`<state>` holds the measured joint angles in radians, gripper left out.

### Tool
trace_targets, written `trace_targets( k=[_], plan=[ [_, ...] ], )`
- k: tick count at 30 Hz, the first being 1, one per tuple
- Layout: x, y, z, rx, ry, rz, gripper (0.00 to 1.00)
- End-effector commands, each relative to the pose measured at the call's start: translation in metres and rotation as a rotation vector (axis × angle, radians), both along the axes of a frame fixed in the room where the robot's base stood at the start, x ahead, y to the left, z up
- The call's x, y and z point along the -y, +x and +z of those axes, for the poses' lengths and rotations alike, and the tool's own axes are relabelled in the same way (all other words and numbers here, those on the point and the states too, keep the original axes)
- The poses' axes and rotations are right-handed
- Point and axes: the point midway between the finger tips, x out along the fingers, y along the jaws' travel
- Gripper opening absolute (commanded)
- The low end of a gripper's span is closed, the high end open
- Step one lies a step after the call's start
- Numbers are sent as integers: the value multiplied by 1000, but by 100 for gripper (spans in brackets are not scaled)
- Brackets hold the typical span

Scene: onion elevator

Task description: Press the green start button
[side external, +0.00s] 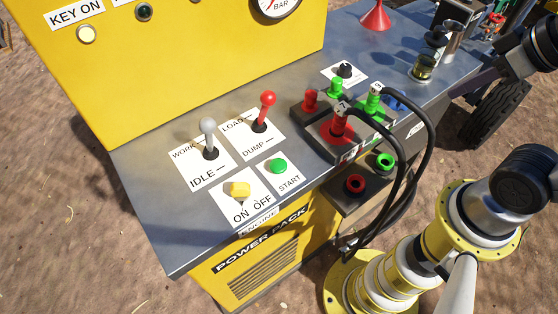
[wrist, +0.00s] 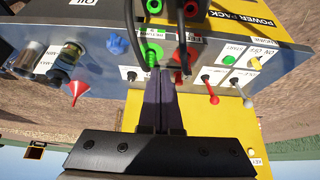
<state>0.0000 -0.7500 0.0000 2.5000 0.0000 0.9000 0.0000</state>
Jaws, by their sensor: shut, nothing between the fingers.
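The green start button (side external: 279,166) is a round button on a white START plate near the front edge of the grey top of the power pack. In the wrist view the green button (wrist: 228,60) is small, at the upper right. My gripper (wrist: 161,100) is shut and empty in the wrist view, its dark fingers pointing at the panel. The button lies to the right of the fingertips and apart from them. The gripper is out of frame in the side external view.
Beside the button are a yellow ON/OFF knob (side external: 239,190), a grey lever (side external: 208,138) and a red lever (side external: 266,110). Red and green hose couplings (side external: 340,122) with black hoses (side external: 425,150) stand right of it. A red funnel (side external: 376,17) is farther back.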

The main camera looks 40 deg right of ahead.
Motion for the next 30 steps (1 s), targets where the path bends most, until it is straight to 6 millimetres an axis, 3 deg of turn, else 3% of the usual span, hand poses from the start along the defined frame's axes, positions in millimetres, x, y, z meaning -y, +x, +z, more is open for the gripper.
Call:
trace_targets(
  k=[13, 17, 23, 26, 30],
  plan=[
    [0, 0, 0, 0, 4, -7, 0],
    [0, 11, 7, 60, 38, -66, 0],
    [-5, 70, 37, 263, 172, -214, 0],
    [-21, 109, 44, 330, 266, -250, 0],
    [-60, 158, 38, 373, 403, -257, 0]
  ],
)
